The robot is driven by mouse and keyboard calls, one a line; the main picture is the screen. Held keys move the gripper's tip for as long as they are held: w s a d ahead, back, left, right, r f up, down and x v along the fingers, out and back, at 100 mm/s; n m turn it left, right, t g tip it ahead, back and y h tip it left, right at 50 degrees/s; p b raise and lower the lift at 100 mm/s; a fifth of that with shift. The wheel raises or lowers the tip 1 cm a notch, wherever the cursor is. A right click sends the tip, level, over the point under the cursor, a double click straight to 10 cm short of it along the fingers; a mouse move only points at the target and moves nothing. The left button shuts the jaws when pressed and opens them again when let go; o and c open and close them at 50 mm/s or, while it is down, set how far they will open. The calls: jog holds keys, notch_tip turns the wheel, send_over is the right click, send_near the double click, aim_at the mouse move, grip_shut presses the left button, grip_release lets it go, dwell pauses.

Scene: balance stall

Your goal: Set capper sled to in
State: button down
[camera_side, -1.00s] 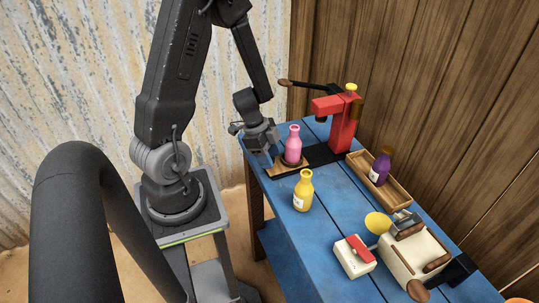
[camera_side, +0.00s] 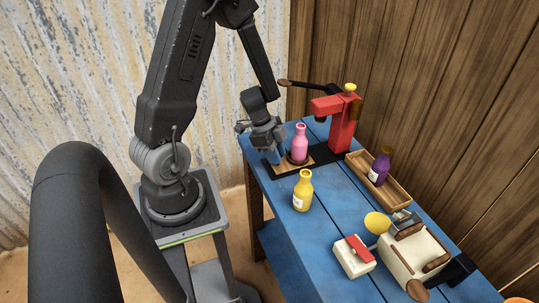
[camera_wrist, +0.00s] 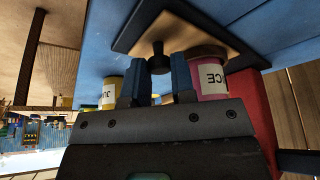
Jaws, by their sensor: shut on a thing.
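The capper sled (camera_side: 284,171) is a wooden plate on a dark track on the blue table, with a pink bottle (camera_side: 299,144) standing upright on it. The red capper (camera_side: 342,124) stands farther along the track, with its long lever raised and the bottle short of its head. My gripper (camera_side: 277,156) is at the sled's near-left end. In the wrist view my gripper's blue fingers (camera_wrist: 158,78) are closed around the sled's black knob (camera_wrist: 158,60). The pink bottle's label (camera_wrist: 213,80) shows there beside the fingers.
A yellow bottle (camera_side: 303,191) stands on the table in front of the sled. A wooden tray (camera_side: 398,194) holds a purple bottle (camera_side: 379,167) on the right. A cream device (camera_side: 414,262) and a small red-topped box (camera_side: 355,266) stand at the front right.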

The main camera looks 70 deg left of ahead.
aim_at(297, 148)
jog(key=w, duration=0.6)
jog(key=shift+w, duration=0.2)
jog(key=c, duration=1)
grip_release()
jog(key=v, duration=0.5)
jog(key=shift+s+a+r, duration=0.15)
jog(key=shift+a+r, duration=0.1)
jog(key=s+a, duration=0.8)
jog(key=shift+s+f, duration=0.15)
jog(key=shift+f, duration=0.05)
